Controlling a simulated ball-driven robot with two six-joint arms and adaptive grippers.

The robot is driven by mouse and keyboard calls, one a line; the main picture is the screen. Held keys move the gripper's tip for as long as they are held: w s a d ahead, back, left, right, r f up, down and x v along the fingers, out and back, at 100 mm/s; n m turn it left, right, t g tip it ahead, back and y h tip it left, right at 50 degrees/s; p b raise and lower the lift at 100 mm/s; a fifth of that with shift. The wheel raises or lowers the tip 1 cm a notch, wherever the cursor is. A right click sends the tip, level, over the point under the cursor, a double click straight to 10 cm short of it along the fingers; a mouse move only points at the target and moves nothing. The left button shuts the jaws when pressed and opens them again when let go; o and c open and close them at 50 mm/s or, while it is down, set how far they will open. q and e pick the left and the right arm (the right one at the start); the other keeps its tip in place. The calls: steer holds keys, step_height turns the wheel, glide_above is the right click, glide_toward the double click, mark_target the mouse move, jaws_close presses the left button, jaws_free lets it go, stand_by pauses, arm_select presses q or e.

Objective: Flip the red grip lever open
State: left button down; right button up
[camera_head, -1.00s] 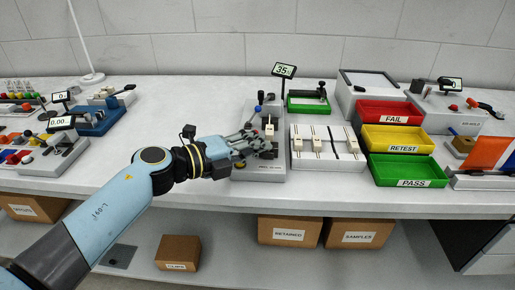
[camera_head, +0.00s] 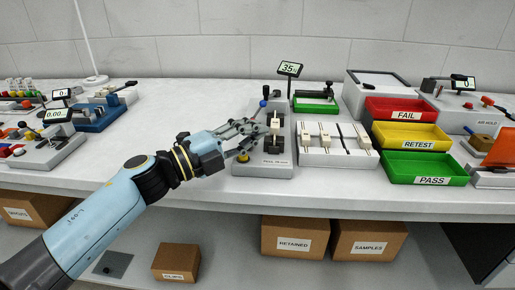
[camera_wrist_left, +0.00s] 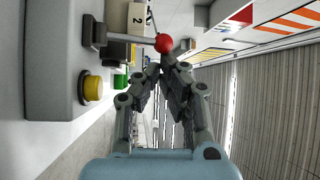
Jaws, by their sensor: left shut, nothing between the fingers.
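The red grip lever shows in the left wrist view as a red ball (camera_wrist_left: 163,43) on a thin metal rod, just beyond my fingertips. It is on the grey test machine (camera_head: 249,171), which carries a white block (camera_head: 275,124) at its middle. In the head view I cannot make out the red ball. My left gripper (camera_head: 258,129) reaches over the machine's left side. In the left wrist view the left gripper (camera_wrist_left: 163,66) has its fingers converged and empty; I cannot tell whether they touch the ball. My right gripper is out of view.
A yellow button (camera_wrist_left: 92,88) sits on the machine's front part. A blue-knobbed lever (camera_head: 263,103) and a display (camera_head: 289,69) stand behind. A white specimen tray (camera_head: 337,159) is to the right, then red, yellow and green bins (camera_head: 424,168).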

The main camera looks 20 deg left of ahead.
arm_select(q)
steer(key=n+t+b, duration=0.1)
steer(key=a+t+b, duration=0.1)
steer(key=b, duration=0.1)
steer(key=shift+s+f+n+h, duration=0.15)
steer(key=shift+f+n+h, duration=0.15)
steer(key=shift+n, duration=0.1)
steer(key=shift+a+r+n, duration=0.15)
steer(key=shift+a+n, duration=0.1)
steer(key=shift+n, duration=0.05)
steer(key=shift+s+a+r+b, duration=0.15)
steer(key=shift+a+r+b, duration=0.05)
steer(key=shift+a+b, duration=0.2)
steer(key=shift+d+r, duration=0.1)
steer(key=shift+s+a+f, duration=0.25)
steer(key=shift+s, duration=0.1)
steer(key=v, duration=0.5)
steer(key=s+a, duration=0.6)
steer(key=s, duration=0.3)
steer(key=shift+a, duration=0.15)
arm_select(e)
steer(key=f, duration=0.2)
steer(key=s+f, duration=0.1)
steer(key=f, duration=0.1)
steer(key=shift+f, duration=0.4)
arm_select(q)
steer(key=shift+s+r, duration=0.1)
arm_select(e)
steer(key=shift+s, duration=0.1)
